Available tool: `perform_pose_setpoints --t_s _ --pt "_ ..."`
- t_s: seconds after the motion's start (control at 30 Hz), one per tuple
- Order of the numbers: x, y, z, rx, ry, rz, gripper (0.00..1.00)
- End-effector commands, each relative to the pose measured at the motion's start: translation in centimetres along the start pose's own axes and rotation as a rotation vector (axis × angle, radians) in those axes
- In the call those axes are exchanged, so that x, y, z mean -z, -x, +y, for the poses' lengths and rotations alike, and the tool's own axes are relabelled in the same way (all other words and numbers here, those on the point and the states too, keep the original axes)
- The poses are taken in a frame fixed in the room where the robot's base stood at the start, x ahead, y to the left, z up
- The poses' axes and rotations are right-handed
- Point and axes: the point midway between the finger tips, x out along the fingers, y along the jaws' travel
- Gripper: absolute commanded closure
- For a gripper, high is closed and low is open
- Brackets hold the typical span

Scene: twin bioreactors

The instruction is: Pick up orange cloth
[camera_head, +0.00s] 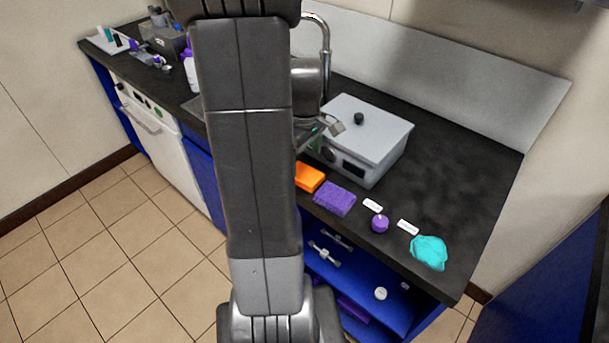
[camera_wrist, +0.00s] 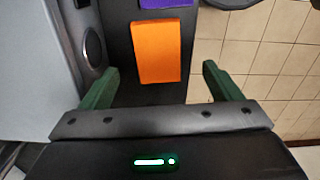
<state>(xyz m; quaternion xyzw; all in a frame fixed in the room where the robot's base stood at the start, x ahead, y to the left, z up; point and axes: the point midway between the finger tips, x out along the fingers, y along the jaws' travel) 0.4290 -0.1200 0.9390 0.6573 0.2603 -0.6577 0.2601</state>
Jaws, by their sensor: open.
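The orange cloth (camera_head: 310,177) lies flat on the dark counter, in front of the grey box, and is partly hidden by my arm in the head view. In the wrist view the orange cloth (camera_wrist: 157,52) is a clear rectangle ahead of my gripper, between the lines of its two fingers. My gripper (camera_wrist: 158,82) is open and empty, with its green fingers spread wider than the cloth. In the head view the gripper is mostly hidden behind my arm.
A purple sponge-like block (camera_head: 335,198) lies just right of the cloth. A grey lidded box (camera_head: 366,135) stands close behind. A purple round item (camera_head: 379,223), white labels and a teal cloth (camera_head: 429,251) lie further right. A tap (camera_head: 325,50) rises behind my arm.

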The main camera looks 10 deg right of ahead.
Motion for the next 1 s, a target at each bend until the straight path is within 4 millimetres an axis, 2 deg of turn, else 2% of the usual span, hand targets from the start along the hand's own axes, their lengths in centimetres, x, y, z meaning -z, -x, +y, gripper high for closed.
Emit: perform_pose_setpoints --t_s 0.17,0.5,0.77,0.8,1.0 --pt "-0.1 -1.2 0.0 0.003 -0.001 -0.002 0.15" --pt "-0.3 -5.3 0.3 0.002 -0.001 -0.002 0.15" --pt "-0.2 -5.6 0.3 -0.001 -0.001 0.001 0.15" --pt "-0.2 -5.6 0.3 -0.001 -0.001 0.001 0.17" --pt "-0.2 -5.6 0.3 -0.001 -0.001 0.0 0.57"
